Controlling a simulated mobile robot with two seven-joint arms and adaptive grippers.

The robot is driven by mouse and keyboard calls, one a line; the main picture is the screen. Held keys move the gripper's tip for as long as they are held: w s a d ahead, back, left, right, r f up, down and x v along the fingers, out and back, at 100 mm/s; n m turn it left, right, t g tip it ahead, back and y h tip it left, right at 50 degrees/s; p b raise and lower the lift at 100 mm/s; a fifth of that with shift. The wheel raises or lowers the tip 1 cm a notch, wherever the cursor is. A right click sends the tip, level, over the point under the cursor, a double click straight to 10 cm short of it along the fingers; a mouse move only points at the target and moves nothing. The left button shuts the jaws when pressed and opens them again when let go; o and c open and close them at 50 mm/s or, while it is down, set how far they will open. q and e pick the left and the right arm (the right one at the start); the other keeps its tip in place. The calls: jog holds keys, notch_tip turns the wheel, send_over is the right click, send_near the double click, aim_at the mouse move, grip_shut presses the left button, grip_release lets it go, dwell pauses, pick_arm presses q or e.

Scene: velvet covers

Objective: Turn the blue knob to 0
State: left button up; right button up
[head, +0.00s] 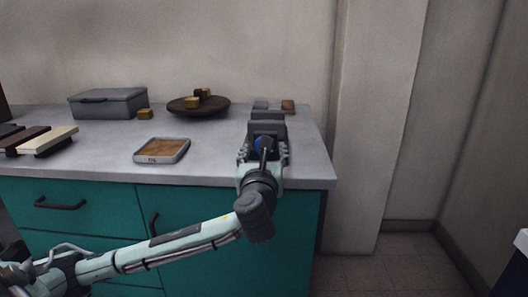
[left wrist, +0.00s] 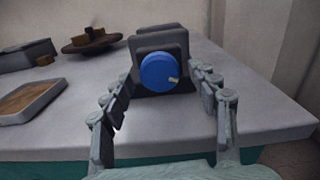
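The blue knob (left wrist: 158,72) is on the front of a dark grey box (left wrist: 147,44) that stands on the counter. A small pale pointer mark on the knob points to the lower right in the left wrist view; no numbers are legible. In the head view only a bit of the blue knob (head: 262,142) shows behind my gripper. My left gripper (left wrist: 160,88) is open, with one finger on each side of the knob and visible gaps to it. In the head view my left gripper (head: 263,158) is in front of the box. My right gripper is not in view.
A framed tray (head: 163,150) lies left of my gripper. A dark round plate (head: 198,106) with small golden blocks and a grey lidded box (head: 108,103) stand behind. Flat boards (head: 40,140) lie at the far left. The counter (head: 312,168) ends just right of the knob box.

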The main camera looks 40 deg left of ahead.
pick_arm(q)
jog(key=c, duration=1)
